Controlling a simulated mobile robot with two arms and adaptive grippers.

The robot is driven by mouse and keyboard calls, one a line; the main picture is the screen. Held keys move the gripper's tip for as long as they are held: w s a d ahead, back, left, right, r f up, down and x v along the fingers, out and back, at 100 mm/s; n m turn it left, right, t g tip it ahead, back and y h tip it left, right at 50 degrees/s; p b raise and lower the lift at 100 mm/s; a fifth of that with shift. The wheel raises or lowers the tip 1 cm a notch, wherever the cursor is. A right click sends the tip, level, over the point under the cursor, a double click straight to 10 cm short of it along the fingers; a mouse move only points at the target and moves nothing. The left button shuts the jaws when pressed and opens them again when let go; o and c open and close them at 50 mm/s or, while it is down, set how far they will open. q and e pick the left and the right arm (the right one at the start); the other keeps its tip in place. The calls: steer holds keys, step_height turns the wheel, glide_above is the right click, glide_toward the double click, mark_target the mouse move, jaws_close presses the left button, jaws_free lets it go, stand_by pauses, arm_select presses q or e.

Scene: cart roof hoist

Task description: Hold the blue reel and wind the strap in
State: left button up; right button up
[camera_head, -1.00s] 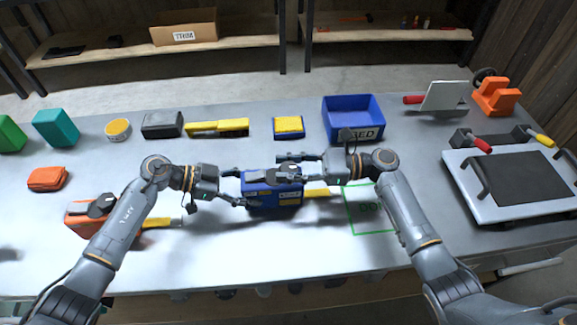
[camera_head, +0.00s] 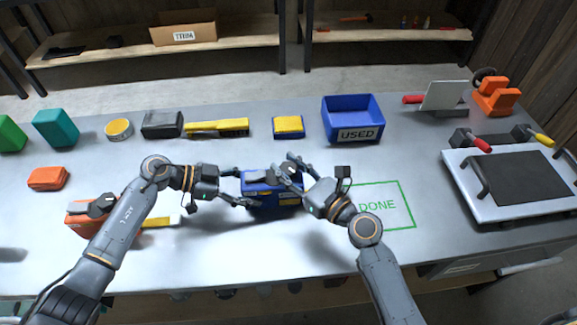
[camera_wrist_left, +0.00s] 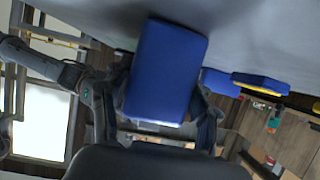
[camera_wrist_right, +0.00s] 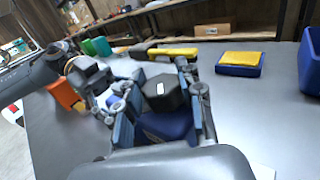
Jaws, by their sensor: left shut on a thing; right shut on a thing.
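The blue reel (camera_head: 262,200) stands near the middle of the bench with a dark crank knob on top. My left gripper (camera_head: 243,187) is shut on the reel's body from the left; the blue body also shows between its fingers in the left wrist view (camera_wrist_left: 165,72). My right gripper (camera_head: 285,170) comes in from the lower right and is shut on the dark knob (camera_wrist_right: 165,92), seen between its fingers in the right wrist view. The strap of the blue reel is not visible; my right gripper covers the reel's right side.
A green-outlined DONE area (camera_head: 385,220) lies bare to the right. A blue USED bin (camera_head: 352,103) stands behind. An orange reel (camera_head: 82,222) with a yellow strap is at the left. A tray (camera_head: 470,205) with a dark pad sits at the right. Several boxes line the back.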

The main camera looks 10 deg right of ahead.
steer(key=shift+s+a+f+m+t+h, duration=0.15)
steer(key=shift+m+t+h, duration=0.25)
steer(key=shift+m+h, duration=0.2)
steer(key=shift+w+a+r+m+t+h, duration=0.1)
steer(key=shift+m+t+h, duration=0.35)
steer(key=shift+h, duration=0.25)
steer(key=shift+f+h, duration=0.1)
steer(key=shift+h, duration=0.2)
steer(key=o, duration=1.2)
steer(key=shift+d, duration=0.15)
steer(key=v, duration=1.2)
steer(key=shift+f, duration=0.1)
